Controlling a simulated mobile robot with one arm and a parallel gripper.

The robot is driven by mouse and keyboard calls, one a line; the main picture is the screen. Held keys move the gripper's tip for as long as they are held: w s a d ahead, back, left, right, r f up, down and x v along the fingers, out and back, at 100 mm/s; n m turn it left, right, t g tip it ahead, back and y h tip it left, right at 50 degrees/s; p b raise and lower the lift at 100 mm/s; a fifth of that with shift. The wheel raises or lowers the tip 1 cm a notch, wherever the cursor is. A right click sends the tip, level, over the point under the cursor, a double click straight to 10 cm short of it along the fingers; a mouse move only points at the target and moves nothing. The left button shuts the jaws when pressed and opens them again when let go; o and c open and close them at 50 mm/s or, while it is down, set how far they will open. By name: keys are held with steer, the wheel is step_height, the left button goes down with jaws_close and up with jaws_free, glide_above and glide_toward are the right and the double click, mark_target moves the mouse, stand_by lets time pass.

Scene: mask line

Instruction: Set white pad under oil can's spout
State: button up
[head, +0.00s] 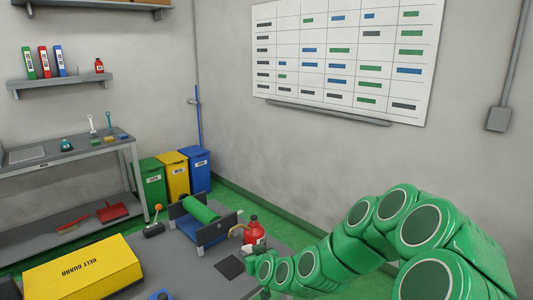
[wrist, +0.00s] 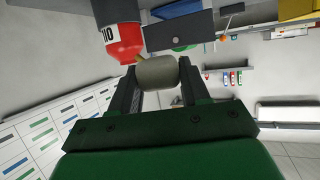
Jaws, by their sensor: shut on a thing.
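The white pad, a pale rounded block (wrist: 158,72), is gripped between the two fingers of my gripper (wrist: 158,68) in the wrist view. The oil can (head: 254,233) is red and stands upright on the bench in the head view. The oil can also shows upside down in the wrist view (wrist: 124,42). Its yellowish spout (wrist: 140,61) points toward the held pad, very near it in the picture. I cannot tell whether they touch. In the head view my gripper is small and partly hidden near the can's front.
A green roller (head: 201,209) on a dark stand is just left of the can. A dark square mat (head: 230,266) lies on the bench in front. A yellow belt guard (head: 84,267) fills the left front.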

steer(key=w+d+r+m+h, duration=0.1)
steer(key=d+r+m+h, duration=0.1)
steer(key=d, duration=0.8)
steer(key=d+r+m+t+h, duration=0.1)
steer(key=d+m+h, duration=0.2)
steer(key=d, duration=0.7)
steer(key=shift+w+r+t+h, duration=0.3)
steer(key=shift+w+r+h, duration=0.05)
steer(key=shift+w+h, duration=0.05)
steer(key=w+a+f+n+g+y, duration=0.1)
steer(key=w+a+f+n+y, duration=0.1)
steer(key=a, duration=0.7)
steer(key=w+a+f+n+g+y, duration=0.1)
steer(key=a+f+n+y, duration=0.3)
steer(key=a, duration=0.5)
steer(key=w+a+f+n+g+y, duration=0.2)
steer(key=w+a+f+y, duration=0.1)
steer(key=a, duration=0.6)
steer(key=shift+w+a+f+n, duration=0.1)
steer(key=shift+w+a+n, duration=0.25)
steer(key=shift+n, duration=0.05)
steer(key=shift+y, duration=0.3)
steer(key=shift+f, duration=2.15)
